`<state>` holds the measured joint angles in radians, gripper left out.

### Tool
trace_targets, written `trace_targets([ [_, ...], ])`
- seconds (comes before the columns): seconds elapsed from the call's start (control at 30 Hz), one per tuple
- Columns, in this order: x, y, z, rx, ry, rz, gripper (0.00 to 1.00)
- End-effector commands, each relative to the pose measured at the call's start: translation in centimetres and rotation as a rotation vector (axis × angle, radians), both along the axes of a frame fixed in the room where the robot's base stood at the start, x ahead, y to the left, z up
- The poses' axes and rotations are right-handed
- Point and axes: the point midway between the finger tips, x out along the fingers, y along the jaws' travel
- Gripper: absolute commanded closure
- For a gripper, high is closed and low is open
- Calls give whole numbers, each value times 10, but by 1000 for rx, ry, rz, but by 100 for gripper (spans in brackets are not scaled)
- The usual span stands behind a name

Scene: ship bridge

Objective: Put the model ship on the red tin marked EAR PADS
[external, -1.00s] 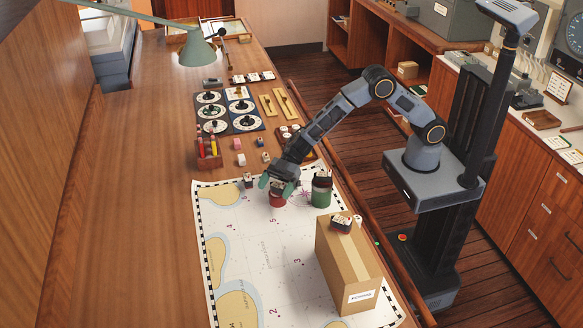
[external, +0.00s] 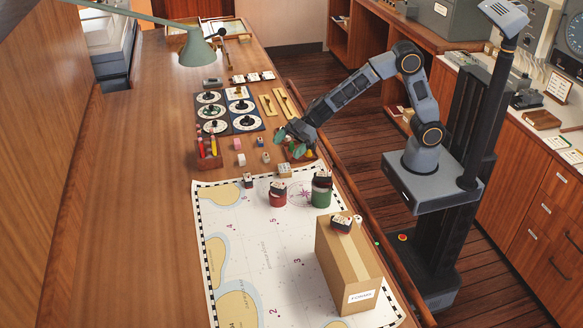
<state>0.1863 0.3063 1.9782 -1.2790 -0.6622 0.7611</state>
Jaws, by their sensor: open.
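The red tin (external: 277,199) stands on the chart, left of a green tin (external: 321,198). Its marking is too small to read. A small dark model ship with white upper parts (external: 277,186) rests on top of the red tin, apart from my gripper. Similar small ship-like pieces sit on the green tin (external: 321,178) and on the cardboard box (external: 341,224). My gripper (external: 288,143) is open and appears empty, beyond the red tin and above a small brown tray (external: 301,157), which it partly hides.
The cardboard box (external: 350,268) stands at the chart's near right. A small dark piece (external: 248,181) and a beige block (external: 285,171) sit near the chart's far edge. A pencil holder (external: 208,160) stands to the left. The chart's middle (external: 255,240) is clear.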

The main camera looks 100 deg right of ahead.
Motion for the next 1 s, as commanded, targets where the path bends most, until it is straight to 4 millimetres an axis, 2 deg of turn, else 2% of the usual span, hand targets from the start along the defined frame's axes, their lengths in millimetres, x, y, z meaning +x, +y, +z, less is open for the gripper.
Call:
trace_targets([
  [0.03, -6, -8, 23, -40, -26, -97, 13],
  [0.1, -22, -25, 45, -98, -25, -264, 13],
  [0.17, -45, -39, 59, -137, 10, -398, 13],
  [0.2, -64, -47, 64, -156, 51, -479, 13],
  [0.27, -96, -54, 67, -173, 132, -575, 13],
  [0.3, -119, -56, 66, -177, 197, -624, 13],
  [0.37, -153, -55, 61, -176, 300, -671, 13],
  [0.4, -175, -51, 56, -170, 370, -687, 13],
  [0.5, -225, -38, 45, -150, 533, -685, 13],
  [0.6, -262, -23, 35, -129, 659, -649, 13],
  [0.7, -286, -12, 29, -113, 742, -611, 13],
  [0.8, -298, -6, 26, -102, 784, -587, 13],
  [1.0, -302, -4, 25, -100, 799, -578, 13],
])
